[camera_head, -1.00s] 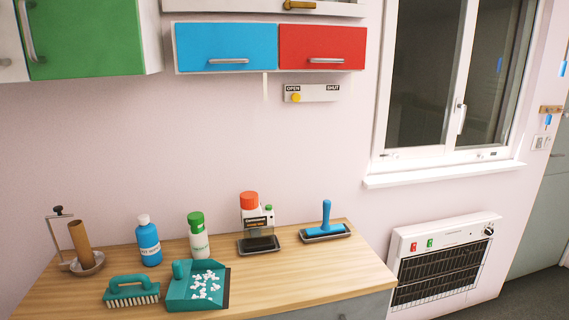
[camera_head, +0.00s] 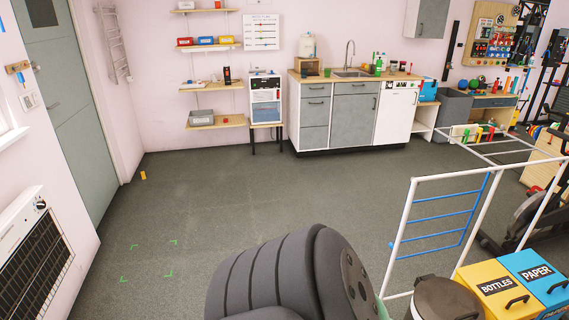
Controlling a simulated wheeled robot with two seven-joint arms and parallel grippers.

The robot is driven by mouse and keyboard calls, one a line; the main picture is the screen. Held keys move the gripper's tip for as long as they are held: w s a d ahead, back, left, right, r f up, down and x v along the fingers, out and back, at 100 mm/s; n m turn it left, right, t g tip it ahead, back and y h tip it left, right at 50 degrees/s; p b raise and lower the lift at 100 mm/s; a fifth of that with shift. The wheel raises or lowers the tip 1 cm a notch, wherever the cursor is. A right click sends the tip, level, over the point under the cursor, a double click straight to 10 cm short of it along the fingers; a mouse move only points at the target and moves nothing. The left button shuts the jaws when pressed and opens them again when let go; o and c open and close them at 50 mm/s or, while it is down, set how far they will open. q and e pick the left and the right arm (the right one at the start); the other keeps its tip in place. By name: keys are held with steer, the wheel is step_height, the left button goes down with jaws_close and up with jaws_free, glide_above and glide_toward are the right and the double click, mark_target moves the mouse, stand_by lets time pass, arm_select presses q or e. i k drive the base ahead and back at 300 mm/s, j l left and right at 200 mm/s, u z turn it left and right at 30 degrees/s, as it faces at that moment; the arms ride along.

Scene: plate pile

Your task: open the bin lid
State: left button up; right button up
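A dark round bin with a domed lid (camera_head: 446,299) stands at the bottom edge, right of centre. Its lid looks shut, and its lower part is cut off by the frame. To its right are a yellow bin marked BOTTLES (camera_head: 497,289) and a blue bin marked PAPER (camera_head: 536,275). Both have flat lids with black handles, and both lids look shut. Neither of my grippers is in view.
A white drying rack with blue bars (camera_head: 437,222) stands behind the bins. A heater (camera_head: 35,248) is on the left wall, beside a grey door (camera_head: 82,110). A sink counter (camera_head: 345,112) is at the back. The middle floor is clear.

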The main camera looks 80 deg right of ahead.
mark_target(435, 298)
steer(key=z, duration=4.05)
